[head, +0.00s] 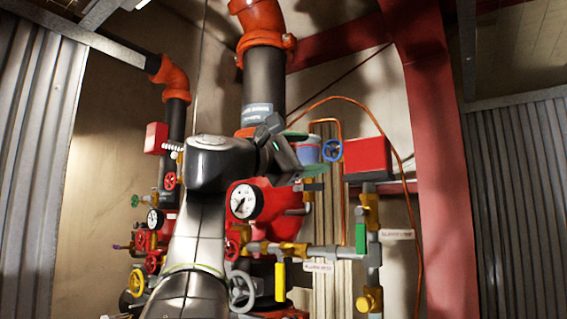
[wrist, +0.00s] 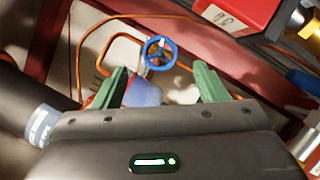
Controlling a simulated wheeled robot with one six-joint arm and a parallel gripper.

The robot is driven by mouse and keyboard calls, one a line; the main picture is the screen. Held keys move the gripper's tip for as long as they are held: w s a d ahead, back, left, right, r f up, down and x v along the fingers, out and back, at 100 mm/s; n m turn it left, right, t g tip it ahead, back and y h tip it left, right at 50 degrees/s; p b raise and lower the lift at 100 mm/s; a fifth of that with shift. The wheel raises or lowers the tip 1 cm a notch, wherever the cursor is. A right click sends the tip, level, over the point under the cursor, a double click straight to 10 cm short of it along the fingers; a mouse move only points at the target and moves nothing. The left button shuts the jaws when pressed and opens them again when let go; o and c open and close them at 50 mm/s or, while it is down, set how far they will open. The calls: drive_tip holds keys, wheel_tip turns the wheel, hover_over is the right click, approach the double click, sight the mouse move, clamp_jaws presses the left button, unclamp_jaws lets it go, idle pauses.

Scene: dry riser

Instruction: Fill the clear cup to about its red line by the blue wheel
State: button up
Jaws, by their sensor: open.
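The blue wheel (head: 332,150) is on a small fitting at the copper tube, just right of my gripper. In the wrist view the blue wheel (wrist: 160,52) shows just beyond the fingertips, between them. My gripper (wrist: 163,72) is open, its green fingers apart and nothing held. In the head view my gripper (head: 306,154) is seen from behind, partly hidden by my wrist. A bluish, translucent-looking vessel (wrist: 143,93) sits below the wheel, partly behind the left finger.
A red box (head: 367,157) stands right of the wheel. A copper tube (head: 405,200) arches around it. Below are a pressure gauge (head: 244,201), brass valves and a green lever (head: 360,237). A red steel column (head: 438,150) rises at right.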

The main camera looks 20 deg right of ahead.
sight(331, 150)
drive_tip(key=b+v, duration=0.1)
drive_tip(key=v, duration=0.5)
drive_tip(key=shift+a, duration=0.2)
drive_tip(key=shift+f, duration=0.1)
drive_tip(key=p+x, duration=0.4)
drive_tip(key=x, duration=1)
drive_tip(key=shift+s+a, duration=0.1)
idle(0.4)
